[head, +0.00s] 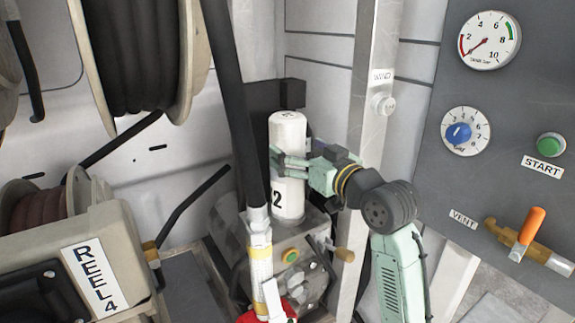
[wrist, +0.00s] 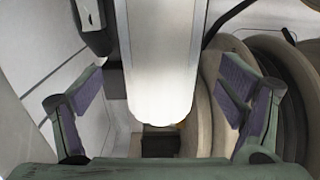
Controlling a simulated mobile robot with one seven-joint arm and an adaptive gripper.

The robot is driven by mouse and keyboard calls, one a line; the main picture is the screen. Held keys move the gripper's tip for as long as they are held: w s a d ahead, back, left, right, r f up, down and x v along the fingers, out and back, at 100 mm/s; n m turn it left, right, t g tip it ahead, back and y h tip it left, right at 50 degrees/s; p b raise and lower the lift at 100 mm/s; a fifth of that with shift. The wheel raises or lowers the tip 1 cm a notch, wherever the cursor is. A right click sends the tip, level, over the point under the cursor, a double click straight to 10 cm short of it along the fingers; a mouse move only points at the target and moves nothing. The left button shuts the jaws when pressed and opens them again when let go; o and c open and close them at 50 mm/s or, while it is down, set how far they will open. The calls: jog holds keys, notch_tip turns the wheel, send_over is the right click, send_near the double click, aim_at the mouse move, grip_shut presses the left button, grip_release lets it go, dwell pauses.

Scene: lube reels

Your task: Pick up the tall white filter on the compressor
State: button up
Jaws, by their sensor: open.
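The tall white filter (head: 287,196) stands upright on the grey compressor (head: 310,240) in the head view, with a dark "2" showing near its base. My gripper (head: 278,166) comes from the right, its fingers at the filter's upper middle. In the wrist view the white filter (wrist: 160,60) fills the upper middle, between the two purple-padded fingers of my open gripper (wrist: 164,100). A gap shows between the filter and each finger. My fingers cover part of the filter in the head view.
A black hose (head: 236,110) runs down close to the filter's left. A pale post (head: 366,90) rises behind to the right. Hose reels (head: 190,60) and the REEL 4 box (head: 75,255) are at left. A control panel (head: 500,130) with dials and an orange-handled valve (head: 531,228) is at right.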

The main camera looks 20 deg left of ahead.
jog(key=x, duration=0.2)
jog(key=p+x, duration=0.1)
jog(key=x, duration=0.1)
jog(key=shift+r, duration=0.25)
jog(key=shift+w+a+f, duration=0.1)
jog(key=shift+w+a, duration=0.1)
jog(key=shift+a, duration=0.05)
jog(key=shift+c, duration=0.2)
jog(key=c, duration=2)
